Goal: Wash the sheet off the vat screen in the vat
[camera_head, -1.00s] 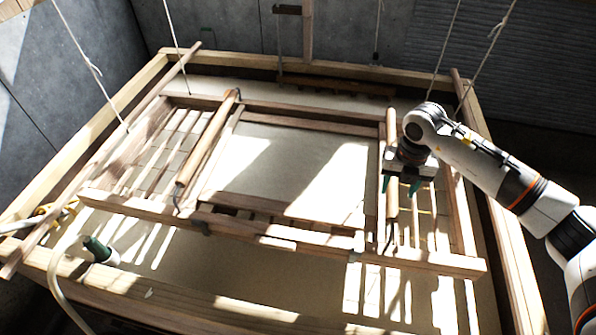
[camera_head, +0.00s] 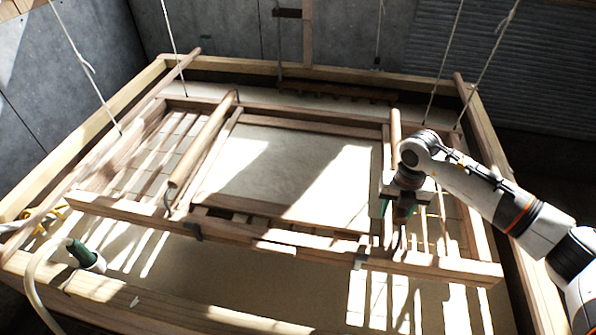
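The vat (camera_head: 110,291) is a wide wooden-walled basin holding pale liquid. The vat screen (camera_head: 330,246), a wooden frame with slatted sides, hangs over it on ropes. A pale flat sheet or screen surface (camera_head: 285,175) fills its middle panel, crossed by sunlight and shadow; I cannot tell sheet from mesh. A round wooden handle (camera_head: 203,140) lies along the left side of the panel, and another handle (camera_head: 395,128) along the right. My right gripper (camera_head: 397,210) is at the right handle and hides its near part. I cannot tell whether its green-tipped fingers grip it. My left gripper is out of view.
A hose with a green nozzle (camera_head: 84,254) rests at the vat's near left. Ropes (camera_head: 86,68) rise from the screen's sides. A slatted wooden piece (camera_head: 338,90) sits at the far rim. Grey walls stand behind.

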